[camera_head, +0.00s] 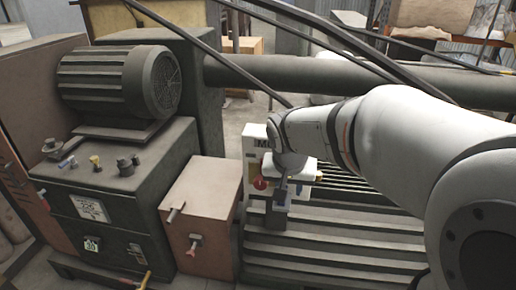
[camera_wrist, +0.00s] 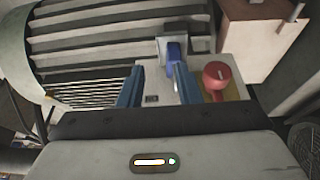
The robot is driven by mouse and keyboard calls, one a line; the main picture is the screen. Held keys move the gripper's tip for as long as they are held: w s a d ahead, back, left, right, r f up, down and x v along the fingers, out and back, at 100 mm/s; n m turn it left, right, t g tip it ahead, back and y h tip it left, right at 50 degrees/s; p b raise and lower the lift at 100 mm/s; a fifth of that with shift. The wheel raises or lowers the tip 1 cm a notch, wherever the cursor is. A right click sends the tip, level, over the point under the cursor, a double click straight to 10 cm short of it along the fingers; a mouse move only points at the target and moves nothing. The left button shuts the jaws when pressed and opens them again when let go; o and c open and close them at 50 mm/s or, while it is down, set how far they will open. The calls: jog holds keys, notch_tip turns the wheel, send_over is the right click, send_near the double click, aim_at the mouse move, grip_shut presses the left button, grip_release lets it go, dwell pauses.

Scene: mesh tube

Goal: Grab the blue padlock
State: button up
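The blue padlock (camera_wrist: 174,54) shows in the wrist view at a grey bracket on a pale box (camera_wrist: 158,82). My gripper (camera_wrist: 157,75) is open, with its two bluish fingers apart. The padlock lies beyond the fingertips, close to the right finger, which partly overlaps it in the picture. I cannot tell whether they touch. In the head view my gripper (camera_head: 286,192) reaches down in front of the white box (camera_head: 254,147). I cannot clearly tell the padlock from the fingers there.
A red rotary knob (camera_wrist: 215,76) on a yellow plate sits just right of my fingers. A ribbed grey machine surface (camera_head: 335,245) lies below and around the box. A brownish box (camera_head: 203,190) and a machine with a motor (camera_head: 118,82) stand left. Pipes cross behind.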

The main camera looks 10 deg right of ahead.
jog(key=shift+m+t, duration=0.3)
jog(key=shift+m, duration=0.1)
jog(key=w+f+p, duration=0.1)
jog(key=w+f, duration=0.5)
jog(key=shift+w+d+p, duration=0.1)
jog(key=shift+d+p, duration=0.1)
jog(key=shift+p, duration=0.2)
grip_shut()
